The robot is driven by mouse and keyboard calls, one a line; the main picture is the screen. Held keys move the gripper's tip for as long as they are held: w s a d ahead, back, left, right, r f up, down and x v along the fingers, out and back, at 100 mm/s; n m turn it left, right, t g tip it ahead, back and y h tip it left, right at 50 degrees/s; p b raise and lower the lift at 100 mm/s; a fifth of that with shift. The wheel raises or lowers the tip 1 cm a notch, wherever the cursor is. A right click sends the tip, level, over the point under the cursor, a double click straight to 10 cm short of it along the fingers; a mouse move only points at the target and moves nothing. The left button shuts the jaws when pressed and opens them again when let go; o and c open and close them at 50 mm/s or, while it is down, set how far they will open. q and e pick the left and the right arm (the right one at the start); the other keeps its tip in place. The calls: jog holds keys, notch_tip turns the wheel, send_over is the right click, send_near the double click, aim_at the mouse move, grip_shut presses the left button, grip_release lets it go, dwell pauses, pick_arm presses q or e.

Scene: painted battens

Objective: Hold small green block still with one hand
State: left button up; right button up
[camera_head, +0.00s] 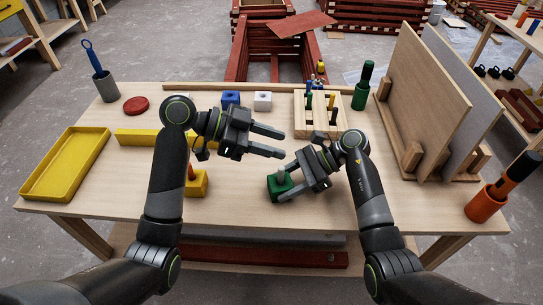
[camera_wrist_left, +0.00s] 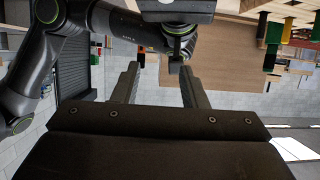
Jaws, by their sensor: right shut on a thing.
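The small green block (camera_head: 273,188) sits on the workbench near its front middle, with a short peg standing up from its top. My right gripper (camera_head: 287,182) is shut on the block from its right side, and its fingers hide part of it. My left gripper (camera_head: 283,143) is open and empty, above the bench, behind the block and apart from it. In the left wrist view the left gripper's two fingers (camera_wrist_left: 160,85) stand wide apart with nothing between them.
A yellow block (camera_head: 197,184) stands left of the green one, partly behind my left arm. Behind are a yellow bar (camera_head: 135,136), blue block (camera_head: 231,98), white block (camera_head: 262,101) and wooden rack (camera_head: 301,123). A yellow tray (camera_head: 40,190) lies left; upright panels (camera_head: 425,100) stand right.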

pick_arm(q)
notch_tip(320, 180, up, 3)
jog(key=shift+f, duration=0.2)
pick_arm(e)
jog(key=o, duration=1.4)
jog(key=shift+c, duration=0.2)
